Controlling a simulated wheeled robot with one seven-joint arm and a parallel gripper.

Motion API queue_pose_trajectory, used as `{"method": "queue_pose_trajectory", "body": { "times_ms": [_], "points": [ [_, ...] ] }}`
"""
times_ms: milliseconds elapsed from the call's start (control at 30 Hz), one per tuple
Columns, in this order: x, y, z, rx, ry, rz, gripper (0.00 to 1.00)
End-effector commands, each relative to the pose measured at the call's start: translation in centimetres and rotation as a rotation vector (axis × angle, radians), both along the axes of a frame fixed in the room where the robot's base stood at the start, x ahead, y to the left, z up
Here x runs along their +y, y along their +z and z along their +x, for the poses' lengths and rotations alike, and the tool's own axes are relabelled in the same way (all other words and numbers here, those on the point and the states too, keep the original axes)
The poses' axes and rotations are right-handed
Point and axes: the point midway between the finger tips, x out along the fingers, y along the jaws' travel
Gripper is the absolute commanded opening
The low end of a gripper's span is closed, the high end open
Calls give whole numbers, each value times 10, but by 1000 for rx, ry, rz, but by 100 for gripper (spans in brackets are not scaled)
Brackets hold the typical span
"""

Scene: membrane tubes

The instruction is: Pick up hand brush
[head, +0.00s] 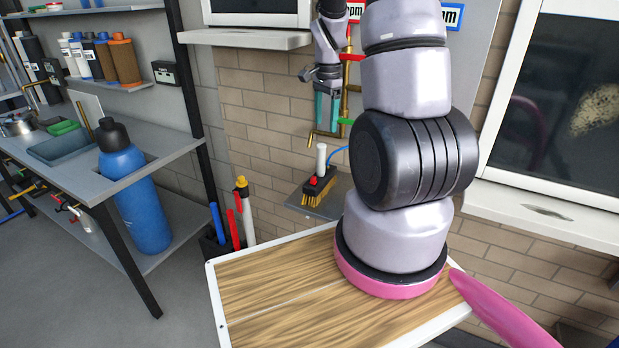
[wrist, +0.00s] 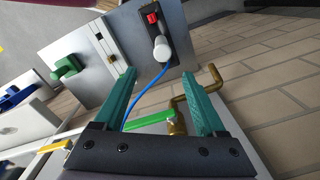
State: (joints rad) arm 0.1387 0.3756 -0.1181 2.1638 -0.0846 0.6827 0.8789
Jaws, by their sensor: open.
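The hand brush (head: 314,187) has a white upright handle, a dark body with red on it and yellow bristles. It rests on a small grey wall shelf (head: 334,203) in the head view. In the wrist view the brush (wrist: 161,50) appears beyond my fingertips, its white handle end towards the camera; its bristles are hidden there. My gripper (head: 326,125) points down above the brush, with teal fingers. In the wrist view my gripper (wrist: 159,76) is open with nothing held between its fingers, apart from the brush.
Brass pipework (wrist: 182,107) with a green lever (wrist: 146,117) lies close to my fingers. A blue hose (wrist: 147,95) runs near the brush. A wood-topped table (head: 270,287) stands below my arm.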

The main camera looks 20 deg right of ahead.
Motion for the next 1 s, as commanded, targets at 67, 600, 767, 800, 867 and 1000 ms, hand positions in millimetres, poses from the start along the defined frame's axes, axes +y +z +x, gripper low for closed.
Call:
{"method": "queue_pose_trajectory", "body": {
  "times_ms": [67,600,767,800,867,1000],
  "points": [
    [0,-12,-1,6,-4,1,73],
    [8,-77,1,6,0,2,73],
    [10,-99,2,5,-1,2,73],
    [10,-101,3,3,0,1,73],
    [10,-104,3,2,0,1,73],
    [10,-105,3,1,0,1,73]
  ]
}}
